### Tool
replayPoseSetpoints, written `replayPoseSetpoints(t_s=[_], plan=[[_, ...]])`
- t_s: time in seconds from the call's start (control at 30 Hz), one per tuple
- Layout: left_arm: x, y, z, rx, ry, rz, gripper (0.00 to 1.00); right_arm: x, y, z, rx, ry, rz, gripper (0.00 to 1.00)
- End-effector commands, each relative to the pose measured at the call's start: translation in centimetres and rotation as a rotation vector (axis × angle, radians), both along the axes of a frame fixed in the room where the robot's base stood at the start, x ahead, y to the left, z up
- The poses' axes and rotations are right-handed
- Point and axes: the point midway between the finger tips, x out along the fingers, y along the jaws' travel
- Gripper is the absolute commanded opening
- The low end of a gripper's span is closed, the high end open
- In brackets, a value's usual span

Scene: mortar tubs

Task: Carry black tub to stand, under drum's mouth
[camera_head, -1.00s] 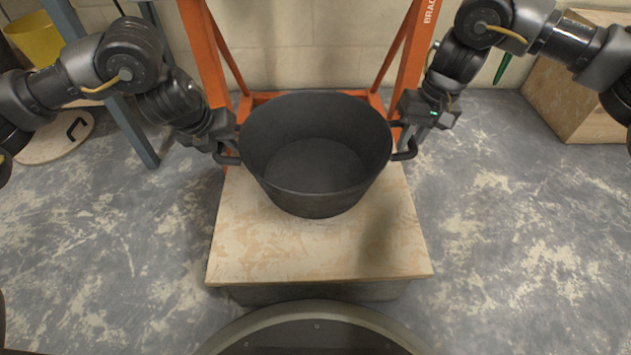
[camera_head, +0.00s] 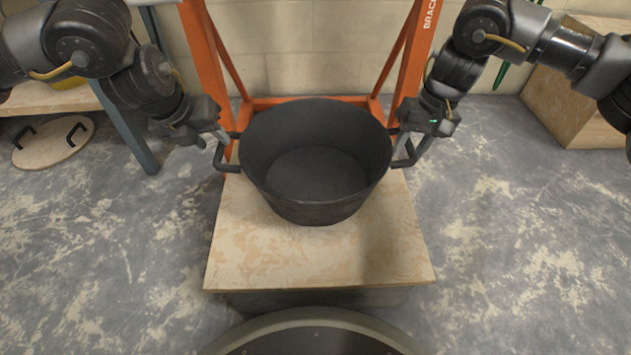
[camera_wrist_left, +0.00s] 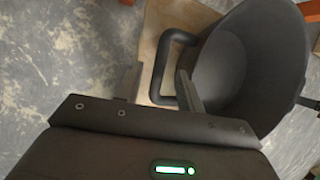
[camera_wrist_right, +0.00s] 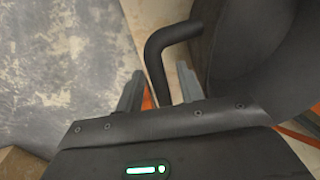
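The black tub (camera_head: 315,205) stands upright on the wooden board (camera_head: 320,262) of a low platform, in front of an orange frame. It looks empty. It has a loop handle on each side. My left gripper (camera_head: 218,138) is open at the tub's left handle (camera_wrist_left: 160,68); in the left wrist view its fingers are apart, with the handle bar between them and gaps showing. My right gripper (camera_head: 418,145) is at the right handle (camera_wrist_right: 157,62); in the right wrist view its fingers are spread on either side of the bar. I cannot make out the drum's mouth.
The orange frame (camera_head: 205,52) rises behind the tub on both sides. A round wooden lid (camera_head: 50,142) with black handles lies on the floor at left, near a blue-grey table leg (camera_head: 128,125). A wooden box (camera_head: 572,100) stands at right. Floor beside the platform is clear.

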Motion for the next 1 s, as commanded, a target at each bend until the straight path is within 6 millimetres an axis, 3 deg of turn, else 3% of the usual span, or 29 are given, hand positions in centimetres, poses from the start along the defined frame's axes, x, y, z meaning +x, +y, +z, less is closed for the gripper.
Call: replayPoseSetpoints(t_s=[0.1,0.23,0.57,0.77,1.0], plan=[[-0.9,0.4,2.2,0.001,-0.005,0.000,0.38,0.0,0.0,0.0,0.000,0.000,0.000,0.38],[-1.5,0.7,3.8,0.000,-0.003,0.001,0.38,0.0,0.0,0.0,0.000,0.000,0.000,0.38],[-2.1,0.8,4.8,0.000,0.001,0.001,0.38,0.0,0.0,0.2,0.000,-0.001,0.000,0.38],[-2.1,0.8,4.8,0.000,0.001,0.001,0.38,0.1,-0.5,2.8,-0.001,-0.005,-0.001,0.38],[-2.1,0.8,4.7,0.000,0.000,0.001,0.38,0.2,-1.5,7.8,-0.001,-0.005,-0.001,0.38]])
